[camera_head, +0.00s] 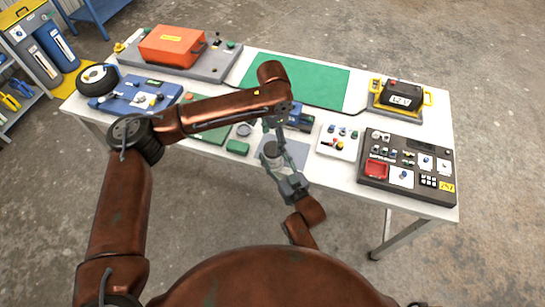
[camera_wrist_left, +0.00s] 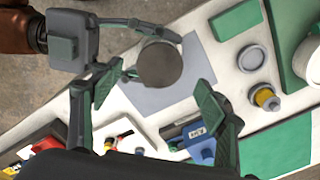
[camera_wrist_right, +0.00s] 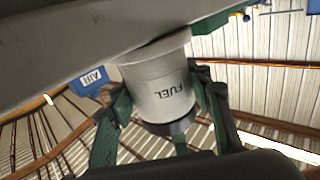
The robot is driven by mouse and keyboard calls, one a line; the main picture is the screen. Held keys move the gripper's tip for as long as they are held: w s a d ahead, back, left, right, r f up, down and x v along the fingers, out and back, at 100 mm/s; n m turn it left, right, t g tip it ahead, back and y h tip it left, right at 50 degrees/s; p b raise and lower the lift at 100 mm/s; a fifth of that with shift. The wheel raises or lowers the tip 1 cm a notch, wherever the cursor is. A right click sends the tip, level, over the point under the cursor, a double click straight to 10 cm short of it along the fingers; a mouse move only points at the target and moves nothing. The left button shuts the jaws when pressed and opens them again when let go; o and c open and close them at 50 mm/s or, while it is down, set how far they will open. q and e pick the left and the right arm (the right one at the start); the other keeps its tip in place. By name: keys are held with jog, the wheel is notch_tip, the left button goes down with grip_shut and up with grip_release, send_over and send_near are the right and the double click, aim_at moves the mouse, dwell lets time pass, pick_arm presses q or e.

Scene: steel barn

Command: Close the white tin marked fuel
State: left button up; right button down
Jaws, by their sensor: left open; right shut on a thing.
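The white tin marked fuel (camera_wrist_right: 165,85) is held between the fingers of my right gripper (camera_wrist_right: 158,105). In the head view the tin (camera_head: 271,150) is at the table's front edge, by a grey mat (camera_head: 290,147). In the left wrist view its round top (camera_wrist_left: 160,65) looks dark; I cannot tell its inside clearly. A pale round disc (camera_wrist_left: 252,57), perhaps its lid, lies flat on the table and shows in the head view (camera_head: 243,130). My left gripper (camera_wrist_left: 157,92) is open and empty above the table near the tin, fingers apart.
A green block (camera_head: 237,146) lies close to the disc. A blue box marked AIR (camera_wrist_left: 203,143) and a white switch panel (camera_head: 340,142) stand near the mat. A dark control panel (camera_head: 407,168) is at right. A green mat (camera_head: 315,82) lies bare at the back.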

pick_arm(q)
notch_tip(320, 180, up, 8)
pick_arm(e)
jog(key=shift+r, duration=0.1)
jog(key=c, duration=0.9)
grip_release()
jog(key=shift+c, duration=0.2)
pick_arm(q)
jog(key=shift+f, duration=0.1)
pick_arm(e)
jog(key=shift+s, duration=0.1)
jog(key=v, duration=1.1)
jog(key=shift+s+d, duration=0.2)
jog(key=shift+s, duration=0.15)
